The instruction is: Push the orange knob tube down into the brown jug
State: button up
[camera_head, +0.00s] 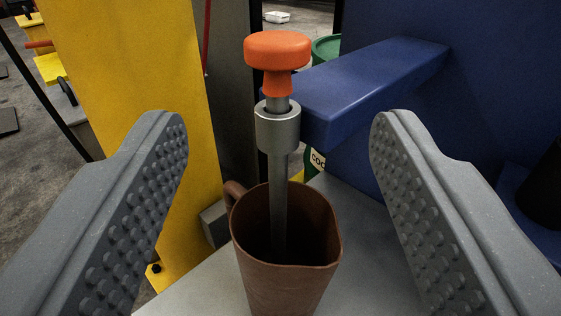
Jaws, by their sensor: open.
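The orange knob (277,52) tops a grey metal tube (279,200). The tube passes upright through a metal collar (278,130) at the end of a blue arm bracket, and its lower part is inside the brown jug (290,283). The tube's lower end is hidden in the jug's dark inside. A short length of tube shows between knob and collar. The jug stands upright on a grey surface, its handle to the left. My gripper (278,125) is open, with one studded finger on each side of the tube and jug, apart from both.
The blue bracket (370,82) runs from the collar to a blue wall at the right. A yellow post (130,100) stands close at the left. The grey shelf (345,235) is bare right of the jug. A green round thing (326,48) shows behind the knob.

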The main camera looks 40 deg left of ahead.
jog(key=shift+v, duration=1.05)
